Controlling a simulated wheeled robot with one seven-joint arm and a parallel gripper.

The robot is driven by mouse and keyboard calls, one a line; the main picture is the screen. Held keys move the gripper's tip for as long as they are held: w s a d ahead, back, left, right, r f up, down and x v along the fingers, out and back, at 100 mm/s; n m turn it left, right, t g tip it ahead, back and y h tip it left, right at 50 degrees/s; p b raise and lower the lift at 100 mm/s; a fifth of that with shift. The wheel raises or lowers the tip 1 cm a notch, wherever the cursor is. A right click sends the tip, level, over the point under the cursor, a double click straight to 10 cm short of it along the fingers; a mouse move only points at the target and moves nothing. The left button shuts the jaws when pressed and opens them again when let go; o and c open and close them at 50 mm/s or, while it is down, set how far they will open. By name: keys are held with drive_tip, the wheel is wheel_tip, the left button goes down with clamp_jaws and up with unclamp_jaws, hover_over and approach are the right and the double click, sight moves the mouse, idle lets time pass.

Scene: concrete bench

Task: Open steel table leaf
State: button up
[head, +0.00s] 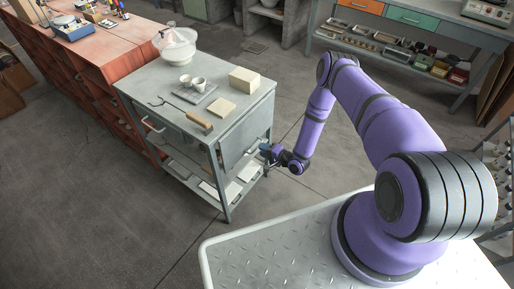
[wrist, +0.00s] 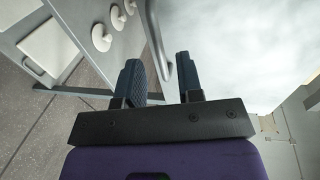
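The grey steel table (head: 150,88) stands left of centre in the head view. Its leaf (head: 240,143) hangs down along the side facing my arm. My gripper (head: 267,152) is beside the leaf's lower right part, below the tabletop. In the wrist view my two dark fingers (wrist: 161,78) are spread apart.
On the tabletop are a glass bowl (head: 176,45), cups on a tray (head: 198,93), a cream box (head: 244,79), a flat block (head: 222,109) and a wooden-handled tool (head: 199,121). A red cabinet (head: 95,60) adjoins the table's left. Open floor lies in front.

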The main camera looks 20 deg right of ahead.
sight(254, 133)
drive_tip(key=shift+x, duration=2)
clamp_jaws()
